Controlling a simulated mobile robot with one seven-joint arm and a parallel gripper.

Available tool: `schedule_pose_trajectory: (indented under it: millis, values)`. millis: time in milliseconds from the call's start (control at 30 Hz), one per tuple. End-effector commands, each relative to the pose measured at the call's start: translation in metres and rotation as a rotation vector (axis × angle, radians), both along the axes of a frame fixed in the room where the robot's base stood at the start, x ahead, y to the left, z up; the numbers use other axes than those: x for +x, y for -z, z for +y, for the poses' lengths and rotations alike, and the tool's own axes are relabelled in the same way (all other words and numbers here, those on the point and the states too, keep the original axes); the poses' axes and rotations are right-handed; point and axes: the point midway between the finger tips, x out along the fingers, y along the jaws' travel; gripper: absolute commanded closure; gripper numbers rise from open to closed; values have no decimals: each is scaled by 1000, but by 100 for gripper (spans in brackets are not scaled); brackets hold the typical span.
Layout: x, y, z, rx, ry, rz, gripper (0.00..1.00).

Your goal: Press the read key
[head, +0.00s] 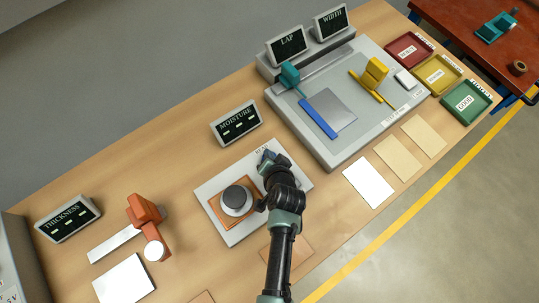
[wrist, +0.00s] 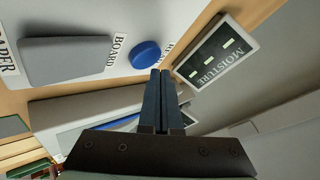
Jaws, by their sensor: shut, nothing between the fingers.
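The blue round key (wrist: 145,54) sits on the pale plate in the wrist view, with a partly hidden label beside it that seems to start "RE". My gripper (wrist: 160,72) is shut and empty. Its fingertips appear just beside the key's lower right edge; I cannot tell whether they touch it or how high they are above the plate. In the head view my gripper (head: 268,156) is over the upper right part of the white moisture plate (head: 215,185), by the "READ" label, and it largely hides the key there. The moisture display (head: 236,124) stands behind the plate and shows dashes.
A dark round weight-like piece (head: 236,197) stands on the plate, left of my arm. A grey block (wrist: 65,58) lies between "PAPER" and "BOARD" labels. The lap and width station (head: 290,112) rises to the right. An orange thickness gauge (head: 146,211) stands at left.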

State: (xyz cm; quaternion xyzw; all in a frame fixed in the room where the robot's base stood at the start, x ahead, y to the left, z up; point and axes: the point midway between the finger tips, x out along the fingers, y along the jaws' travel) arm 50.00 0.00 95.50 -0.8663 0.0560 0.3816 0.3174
Motion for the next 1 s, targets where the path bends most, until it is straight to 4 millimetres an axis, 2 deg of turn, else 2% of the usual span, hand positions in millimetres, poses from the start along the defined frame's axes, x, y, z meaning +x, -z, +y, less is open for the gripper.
schedule_pose_trajectory:
  millis: [667, 1000]
  values:
    - [0, 0, 0, 0, 0, 0, 100]
    - [0, 10, 0, 0, -1, 1, 100]
